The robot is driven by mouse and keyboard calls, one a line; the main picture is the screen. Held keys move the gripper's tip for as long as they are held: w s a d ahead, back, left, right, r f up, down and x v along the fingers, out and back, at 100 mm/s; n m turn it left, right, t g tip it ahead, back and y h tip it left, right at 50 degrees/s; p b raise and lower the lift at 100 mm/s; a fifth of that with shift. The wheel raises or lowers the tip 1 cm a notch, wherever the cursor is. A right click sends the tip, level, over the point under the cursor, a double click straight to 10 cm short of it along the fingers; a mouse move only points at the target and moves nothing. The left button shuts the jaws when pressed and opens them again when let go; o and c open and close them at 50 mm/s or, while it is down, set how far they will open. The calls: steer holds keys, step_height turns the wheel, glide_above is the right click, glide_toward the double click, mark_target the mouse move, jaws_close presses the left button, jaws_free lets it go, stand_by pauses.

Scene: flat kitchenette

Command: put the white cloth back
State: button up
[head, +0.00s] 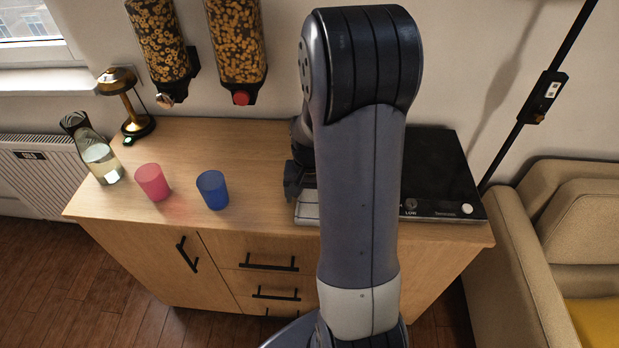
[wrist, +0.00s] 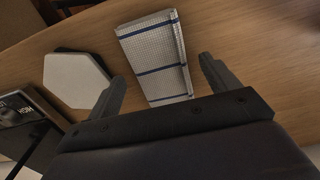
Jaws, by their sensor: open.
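The white cloth (wrist: 150,48) is folded into a flat rectangle with a fine grid and blue stripes. It lies on the wooden counter, and part of it shows in the head view (head: 306,209) beside my arm. My gripper (wrist: 163,74) is open, with one finger on each side of the cloth's near end in the wrist view. I cannot tell whether the fingers touch it or how high they are above it. In the head view my gripper (head: 293,182) is mostly hidden behind my arm.
A black hob (head: 440,170) lies right of my arm. A pale hexagonal piece (wrist: 76,80) lies left of the cloth in the wrist view. A pink cup (head: 152,182), blue cup (head: 212,190), glass carafe (head: 102,160) and lamp (head: 130,105) stand on the left. Dispensers (head: 238,45) hang above.

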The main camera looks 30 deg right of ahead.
mark_target(310, 201)
step_height(310, 201, up, 11)
stand_by(0.3)
